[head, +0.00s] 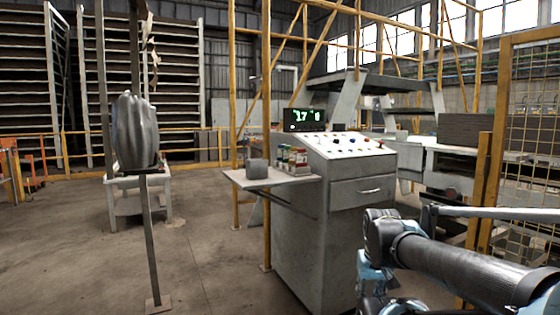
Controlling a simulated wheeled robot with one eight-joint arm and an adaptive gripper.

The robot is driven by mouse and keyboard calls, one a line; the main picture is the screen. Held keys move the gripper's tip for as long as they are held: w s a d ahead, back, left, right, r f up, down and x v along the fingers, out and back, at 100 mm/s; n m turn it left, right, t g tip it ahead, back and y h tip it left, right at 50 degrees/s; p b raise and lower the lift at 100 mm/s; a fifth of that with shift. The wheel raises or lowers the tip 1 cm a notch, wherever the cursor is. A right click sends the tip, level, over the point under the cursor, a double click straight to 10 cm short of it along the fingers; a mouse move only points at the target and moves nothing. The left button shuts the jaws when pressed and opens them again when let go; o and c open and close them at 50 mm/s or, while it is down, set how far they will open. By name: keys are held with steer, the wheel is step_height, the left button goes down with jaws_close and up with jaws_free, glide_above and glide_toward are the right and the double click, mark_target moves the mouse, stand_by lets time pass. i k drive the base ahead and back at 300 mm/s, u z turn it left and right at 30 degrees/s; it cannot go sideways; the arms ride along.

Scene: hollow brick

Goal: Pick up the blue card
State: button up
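I cannot make out a blue card anywhere in the head view. Several small red, green and white items (293,159) stand close together on a small side shelf (272,181) fixed to a grey control console (318,225). They are too small to tell apart. A grey block-like object (258,169) sits to their left on the same shelf. My arm shows at the lower right, in front of and to the right of the console. My gripper cannot be made out in this view.
The console has a sloped button panel (345,146) and a green-lit display (304,119). A post on the left carries a grey bundle (135,132).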

mark_target(281, 146)
steer(key=u, duration=0.45)
steer(key=i, duration=0.95)
